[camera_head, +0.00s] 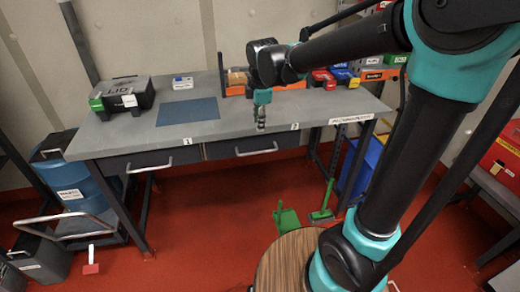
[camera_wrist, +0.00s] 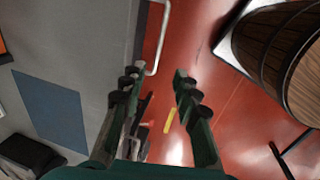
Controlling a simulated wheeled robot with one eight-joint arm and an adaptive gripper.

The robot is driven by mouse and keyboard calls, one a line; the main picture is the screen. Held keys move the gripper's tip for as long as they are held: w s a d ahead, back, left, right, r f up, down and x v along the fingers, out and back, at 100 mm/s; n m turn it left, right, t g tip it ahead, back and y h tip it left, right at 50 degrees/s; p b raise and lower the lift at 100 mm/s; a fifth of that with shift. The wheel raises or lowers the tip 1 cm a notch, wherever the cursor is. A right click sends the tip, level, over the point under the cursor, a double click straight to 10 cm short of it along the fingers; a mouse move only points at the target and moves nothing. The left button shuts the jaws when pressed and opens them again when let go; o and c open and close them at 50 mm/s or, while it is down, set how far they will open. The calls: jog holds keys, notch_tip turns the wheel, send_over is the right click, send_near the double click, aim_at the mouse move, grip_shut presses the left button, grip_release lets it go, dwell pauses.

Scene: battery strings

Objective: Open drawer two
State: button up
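Drawer two (camera_head: 225,149) is the dark right-hand drawer under the grey table, below the label "2" (camera_head: 294,126). It looks shut. Its pale bar handle (camera_head: 257,151) runs along its front and also shows at the top of the wrist view (camera_wrist: 160,42). My gripper (camera_head: 261,122) points down near the table's front edge, above the handle. In the wrist view, my gripper's two dark green fingers (camera_wrist: 156,85) are spread apart with nothing between them. The handle lies beyond the fingertips, apart from them.
Drawer one (camera_head: 134,162), with its own handle, is shut at the left. The table (camera_head: 235,118) carries a blue mat (camera_head: 188,111), a black case (camera_head: 122,95) and bins. A wooden barrel (camera_head: 285,262) stands in front. A green dustpan (camera_head: 287,219) is on the red floor.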

send_near(257, 148)
jog(key=s+f, duration=0.2)
jog(key=f, duration=0.1)
jog(key=s+f, duration=0.1)
jog(key=f, duration=0.1)
jog(key=shift+s+f, duration=0.15)
jog(key=shift+s, duration=0.25)
grip_shut()
